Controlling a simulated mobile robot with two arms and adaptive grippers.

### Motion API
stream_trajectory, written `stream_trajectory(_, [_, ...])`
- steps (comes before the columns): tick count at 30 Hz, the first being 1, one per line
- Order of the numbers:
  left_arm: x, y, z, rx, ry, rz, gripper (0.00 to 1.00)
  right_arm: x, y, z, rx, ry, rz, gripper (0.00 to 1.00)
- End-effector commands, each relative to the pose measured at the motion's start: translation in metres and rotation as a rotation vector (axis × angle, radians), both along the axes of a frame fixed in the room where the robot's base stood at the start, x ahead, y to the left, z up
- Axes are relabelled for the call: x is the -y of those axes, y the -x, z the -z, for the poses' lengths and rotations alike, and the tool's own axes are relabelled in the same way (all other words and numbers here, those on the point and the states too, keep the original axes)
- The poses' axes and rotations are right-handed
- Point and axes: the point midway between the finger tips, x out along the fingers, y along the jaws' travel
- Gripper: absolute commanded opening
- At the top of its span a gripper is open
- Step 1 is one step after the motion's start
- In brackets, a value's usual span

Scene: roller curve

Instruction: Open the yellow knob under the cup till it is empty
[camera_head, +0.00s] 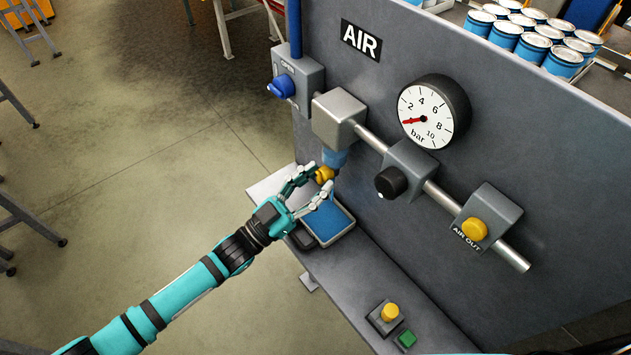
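The yellow knob (324,174) sits just under the bluish see-through cup (335,157), which hangs below a grey metal block on the panel. My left gripper (321,178) reaches in from the left, with one fingertip on each side of the knob. I cannot tell whether the fingers press on it or only stand around it. Below lies a shallow tray (351,228) with a blue inside, partly hidden by my gripper. How much liquid is in the cup is too small to tell. My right gripper is not in view.
The grey panel carries a blue knob (281,86), a pressure gauge (434,111) with a red needle, a black knob (391,182) and a yellow AIR OUT button (474,230). A pipe joins the blocks. A yellow button (390,312) and a green button (406,339) are on the ledge.

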Motion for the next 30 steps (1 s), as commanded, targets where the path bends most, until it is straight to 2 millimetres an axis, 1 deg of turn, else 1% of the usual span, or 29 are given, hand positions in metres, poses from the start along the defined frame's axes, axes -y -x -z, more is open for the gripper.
stream_trajectory(1, [0.0, 0.0, 0.0, -0.001, 0.0, 0.0, 0.41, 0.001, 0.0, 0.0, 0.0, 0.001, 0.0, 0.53])
stream_trajectory(4, [0.0, 0.0, 0.0, -0.001, 0.0, 0.0, 0.53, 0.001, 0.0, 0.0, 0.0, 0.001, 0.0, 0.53])
stream_trajectory(11, [0.0, 0.0, 0.0, -0.002, 0.001, 0.001, 0.53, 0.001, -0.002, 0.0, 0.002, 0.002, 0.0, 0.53])
stream_trajectory(14, [-0.004, 0.002, 0.002, -0.002, 0.0, 0.0, 0.53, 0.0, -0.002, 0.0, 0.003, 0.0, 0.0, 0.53])
stream_trajectory(17, [-0.013, 0.008, 0.007, -0.003, -0.002, -0.001, 0.53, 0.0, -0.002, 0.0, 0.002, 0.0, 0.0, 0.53])
stream_trajectory(24, [-0.054, 0.032, 0.027, -0.005, -0.003, -0.002, 0.53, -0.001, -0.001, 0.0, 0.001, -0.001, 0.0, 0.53])
stream_trajectory(30, [-0.082, 0.049, 0.04, -0.004, -0.002, -0.001, 0.53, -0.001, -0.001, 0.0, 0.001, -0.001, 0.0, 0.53])
